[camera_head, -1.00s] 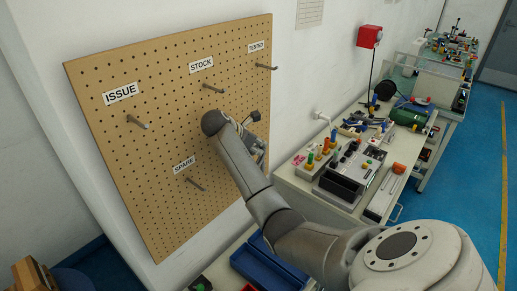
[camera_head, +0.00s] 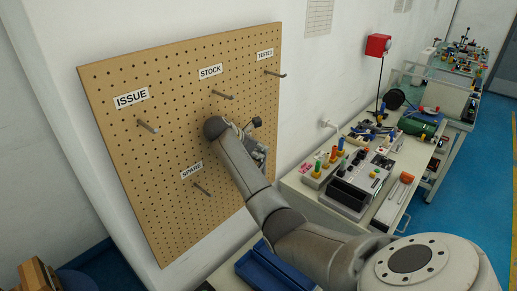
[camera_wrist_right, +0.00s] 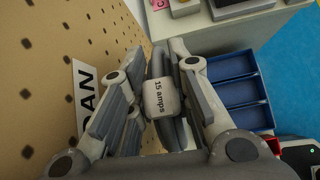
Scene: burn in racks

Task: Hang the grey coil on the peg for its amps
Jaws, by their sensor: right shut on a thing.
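The grey coil (camera_wrist_right: 168,110) shows in the right wrist view with a pale "15 amps" tag. My right gripper (camera_wrist_right: 160,75) is shut on it, close to the pegboard. In the head view my right gripper (camera_head: 259,148) is beside the board's right edge, mostly behind its own wrist, and I cannot make out the coil there. The pegboard (camera_head: 150,200) carries bare pegs under the labels ISSUE (camera_head: 147,126), STOCK (camera_head: 221,95), TESTED (camera_head: 275,74) and SPARE (camera_head: 202,188). Another label (camera_wrist_right: 86,95) ending in "AN" shows in the wrist view, partly hidden by a finger.
Blue bins (camera_head: 268,268) stand below the board. A bench (camera_head: 300,185) with instruments (camera_head: 358,180) runs along the wall to the right. A red box (camera_head: 378,45) is fixed to the wall. The air before the board's left part is clear.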

